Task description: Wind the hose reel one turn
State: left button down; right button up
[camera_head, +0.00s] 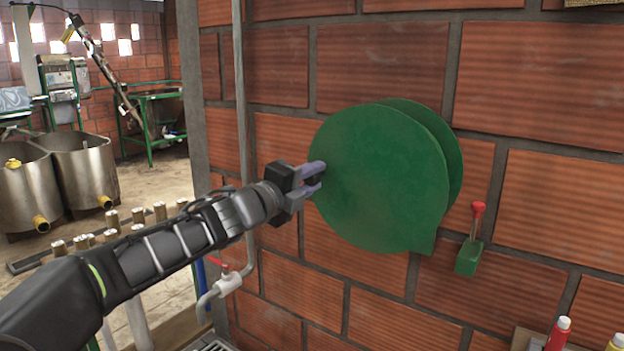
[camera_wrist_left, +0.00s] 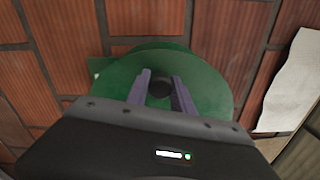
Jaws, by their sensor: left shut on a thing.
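The hose reel (camera_head: 380,180) is a pair of green discs mounted on the brick wall, in the middle of the head view. Its face also fills the middle of the left wrist view (camera_wrist_left: 205,85). My left gripper (camera_head: 318,178) is at the left edge of the front disc. In the left wrist view its two purple-grey fingers (camera_wrist_left: 161,88) stand on either side of a dark round knob (camera_wrist_left: 160,84) on the disc, closed on it. The knob is hidden in the head view. No hose shows. My right gripper is out of view.
A green bracket with a red-topped lever (camera_head: 472,240) is on the wall right of the reel. A grey pipe with a red valve handle (camera_head: 228,280) runs down the wall below my left arm. Red and yellow-capped bottles (camera_head: 558,334) stand at the bottom right.

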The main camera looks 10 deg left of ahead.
pick_arm(q)
jog(key=c, duration=1.1)
grip_release()
jog(key=v, duration=0.7)
jog(key=shift+s+a+b, duration=0.15)
jog(key=shift+s+b, duration=0.2)
jog(key=shift+b, duration=0.05)
